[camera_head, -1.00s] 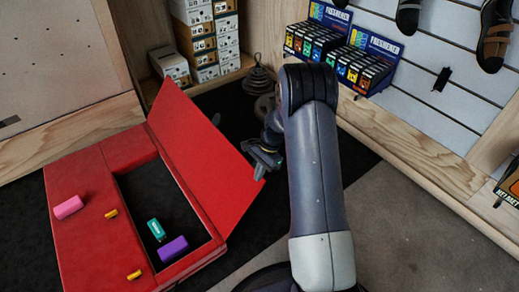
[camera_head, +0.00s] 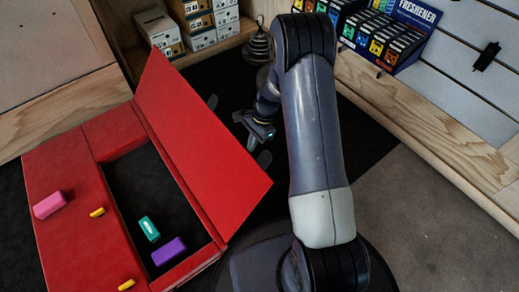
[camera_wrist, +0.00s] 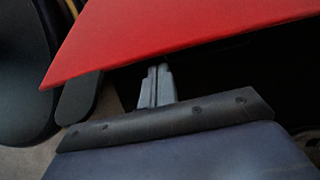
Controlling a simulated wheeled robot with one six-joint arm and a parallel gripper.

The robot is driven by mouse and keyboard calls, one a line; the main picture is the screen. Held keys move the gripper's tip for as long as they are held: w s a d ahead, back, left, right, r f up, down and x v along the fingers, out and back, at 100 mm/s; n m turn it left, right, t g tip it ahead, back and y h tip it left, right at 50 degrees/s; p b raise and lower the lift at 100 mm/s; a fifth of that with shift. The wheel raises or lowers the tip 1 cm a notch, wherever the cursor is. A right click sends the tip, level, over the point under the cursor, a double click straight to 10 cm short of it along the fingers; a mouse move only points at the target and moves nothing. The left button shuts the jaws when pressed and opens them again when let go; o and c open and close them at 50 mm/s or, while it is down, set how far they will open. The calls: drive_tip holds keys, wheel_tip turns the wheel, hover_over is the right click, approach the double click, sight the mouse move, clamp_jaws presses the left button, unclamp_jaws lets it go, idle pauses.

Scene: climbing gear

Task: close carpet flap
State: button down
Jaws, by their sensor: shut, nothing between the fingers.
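The red carpet flap (camera_head: 190,135) stands raised and tilted along the right side of a red box-like base (camera_head: 70,215) with a dark opening (camera_head: 150,190). My gripper (camera_head: 250,138) is on the right, outer side of the flap, beyond its edge, and is shut and empty. In the wrist view the shut fingers (camera_wrist: 157,84) point at the flap's lower edge, and the red flap (camera_wrist: 180,35) fills the top of the picture. I cannot tell whether the fingertips touch the flap.
A teal block (camera_head: 149,229) and a purple block (camera_head: 168,251) lie in the opening. A pink block (camera_head: 49,204) and small yellow pieces (camera_head: 97,212) lie on the red base. Boxes (camera_head: 205,15) and a wooden-edged display wall (camera_head: 430,140) stand behind and right.

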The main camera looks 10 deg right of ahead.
drive_tip(key=shift+s+a+r, duration=0.1)
drive_tip(key=shift+s+a, duration=0.05)
drive_tip(key=shift+a, duration=0.05)
